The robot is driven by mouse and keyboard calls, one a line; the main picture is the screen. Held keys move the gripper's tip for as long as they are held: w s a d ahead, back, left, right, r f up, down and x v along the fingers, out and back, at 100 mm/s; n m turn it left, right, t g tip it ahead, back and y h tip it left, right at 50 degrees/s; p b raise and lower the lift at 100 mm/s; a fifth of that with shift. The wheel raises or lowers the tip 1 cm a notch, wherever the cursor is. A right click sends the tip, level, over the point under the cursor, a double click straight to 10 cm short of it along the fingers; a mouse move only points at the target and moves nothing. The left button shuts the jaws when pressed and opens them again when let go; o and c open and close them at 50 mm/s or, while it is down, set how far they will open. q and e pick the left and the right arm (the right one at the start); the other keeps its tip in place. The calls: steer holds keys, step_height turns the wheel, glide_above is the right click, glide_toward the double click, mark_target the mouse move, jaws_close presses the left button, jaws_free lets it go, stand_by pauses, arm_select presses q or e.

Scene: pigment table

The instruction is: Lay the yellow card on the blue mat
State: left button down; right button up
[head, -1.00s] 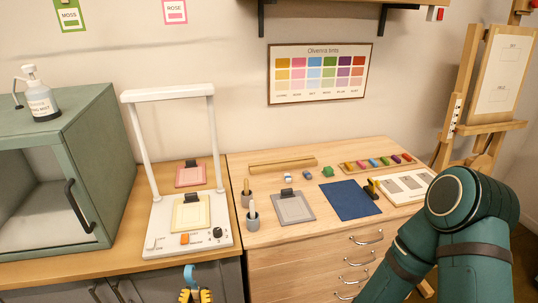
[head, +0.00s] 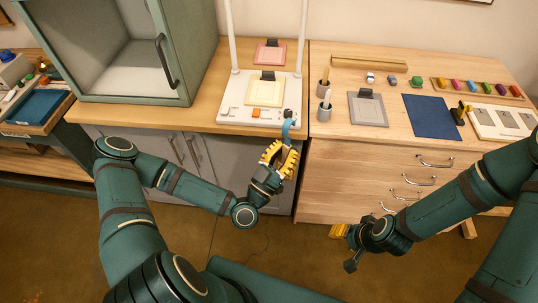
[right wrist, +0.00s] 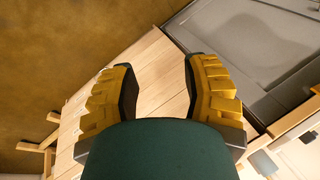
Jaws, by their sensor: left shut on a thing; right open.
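The yellow card (head: 265,93) lies on the base of the white frame stand (head: 238,114), with a dark clip at its top edge. The blue mat (head: 430,118) lies bare on the wooden drawer unit to the right; a black and yellow tool touches or overlaps its right edge. My left gripper (head: 283,150) is shut on a blue curved thing (head: 288,128), in front of the stand's front edge and below the card. My right gripper (head: 340,232) is low in front of the drawers; the right wrist view shows it open and empty (right wrist: 158,75).
A grey card (head: 367,110) with a dark clip lies left of the mat. Two grey cups (head: 324,111) stand between it and the stand. A pink card (head: 269,55) lies behind the yellow one. A green cabinet (head: 192,75) stands left; a white board (head: 490,123) lies right.

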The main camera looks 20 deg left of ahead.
steer(key=shift+o, duration=0.2)
steer(key=shift+c, duration=1.1)
steer(key=w+a+r+n+t+h, duration=0.2)
steer(key=w+r+n+h, duration=0.3)
steer(key=w+r+n, duration=0.8)
steer(key=w+a+r+n+t+h, duration=0.25)
steer(key=w+r+n+h, duration=0.35)
steer(key=w+r+n, duration=0.65)
steer(key=s+a+r+t, duration=0.3)
steer(key=a+r, duration=0.6)
steer(key=r, duration=0.4)
steer(key=s+a+n, duration=0.2)
steer(key=s+a, duration=0.6)
steer(key=s, duration=0.2)
arm_select(q)
steer(key=w+d+r+m+g+h, duration=0.2)
steer(key=d+r+m+g+h, duration=0.2)
steer(key=d+r+h, duration=0.1)
steer(key=shift+d+r+h, duration=0.2)
steer(key=shift+d+h, duration=0.55)
steer(key=shift+h, duration=0.25)
arm_select(e)
steer(key=w+d+f+h, duration=0.1)
steer(key=d+f+h, duration=0.2)
steer(key=d+f, duration=0.3)
steer(key=shift+w+d+f+g, duration=0.3)
steer(key=shift+d+g, duration=0.05)
steer(key=shift+d, duration=0.75)
